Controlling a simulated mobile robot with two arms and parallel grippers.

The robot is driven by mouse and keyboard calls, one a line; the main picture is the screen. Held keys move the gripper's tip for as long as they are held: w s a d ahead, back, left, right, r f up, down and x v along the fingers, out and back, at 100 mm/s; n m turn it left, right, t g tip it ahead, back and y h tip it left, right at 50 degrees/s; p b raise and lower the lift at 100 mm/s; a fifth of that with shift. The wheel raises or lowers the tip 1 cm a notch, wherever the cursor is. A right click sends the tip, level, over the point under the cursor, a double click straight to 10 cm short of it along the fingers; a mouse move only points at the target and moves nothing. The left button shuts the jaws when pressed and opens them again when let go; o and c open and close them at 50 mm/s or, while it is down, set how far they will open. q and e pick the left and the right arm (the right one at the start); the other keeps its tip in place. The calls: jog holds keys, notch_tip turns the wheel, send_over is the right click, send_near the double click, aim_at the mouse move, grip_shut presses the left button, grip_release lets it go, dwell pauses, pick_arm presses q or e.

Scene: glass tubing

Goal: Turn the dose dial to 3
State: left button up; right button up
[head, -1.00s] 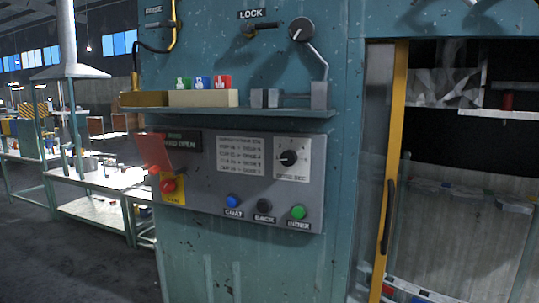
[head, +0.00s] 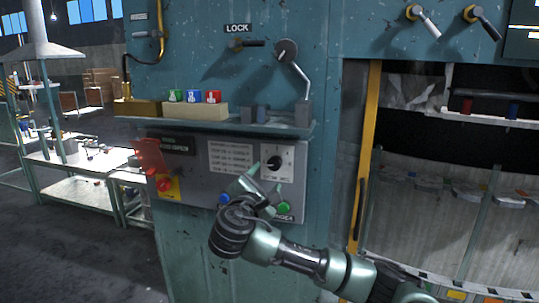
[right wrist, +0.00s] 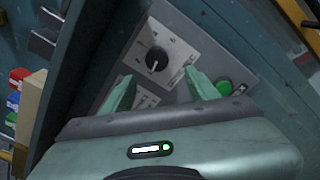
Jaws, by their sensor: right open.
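The dose dial (head: 274,163) is a black knob on a white plate, at the right of the grey control panel. In the right wrist view the dial (right wrist: 156,59) shows beyond my fingertips, roughly between them in the picture. Its numbers are too small to read, so I cannot tell its setting. My right gripper (head: 263,180) is open and empty, in front of the panel just below and left of the dial. In the right wrist view its green fingers (right wrist: 159,76) stand apart, with no contact on the knob visible. My left gripper is not in view.
Below the dial are a blue button (head: 224,200) and a green button (head: 284,208). A red flip cover (head: 150,154) and red button (head: 164,184) are at the panel's left. A shelf (head: 215,126) with colored blocks juts out above the panel.

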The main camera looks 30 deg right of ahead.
aim_at(274, 166)
jog(key=p+x, duration=0.1)
jog(key=x, duration=0.1)
jog(key=p+x, duration=0.1)
jog(key=x, duration=0.1)
jog(key=r+p+x, duration=0.1)
jog(key=x, duration=0.1)
jog(key=shift+d, duration=0.35)
jog(key=shift+w+d+p, duration=0.35)
jog(key=shift+w+d, duration=0.05)
jog(key=shift+w+d+f, duration=0.1)
jog(key=shift+w, duration=0.05)
jog(key=c, duration=1.3)
